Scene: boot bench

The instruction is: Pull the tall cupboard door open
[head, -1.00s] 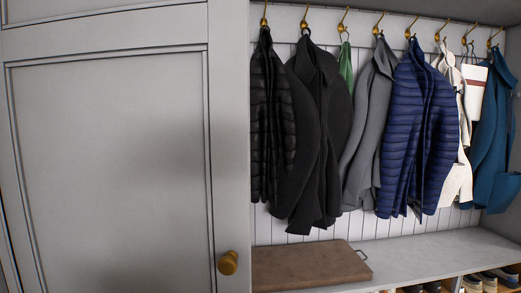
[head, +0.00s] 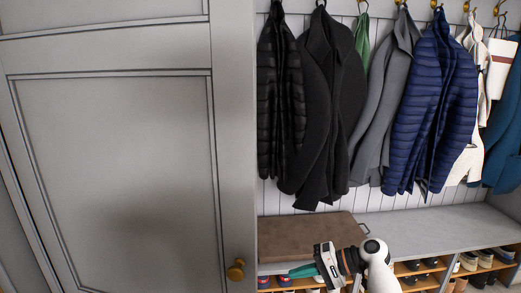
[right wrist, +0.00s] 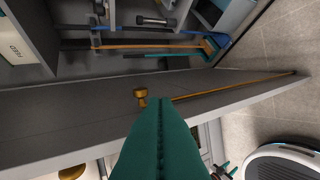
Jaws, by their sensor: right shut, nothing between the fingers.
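The tall cupboard door (head: 120,170) is a grey panelled door filling the left of the head view.
Coats hang on brass hooks right of the door, including a navy padded jacket (head: 435,105).

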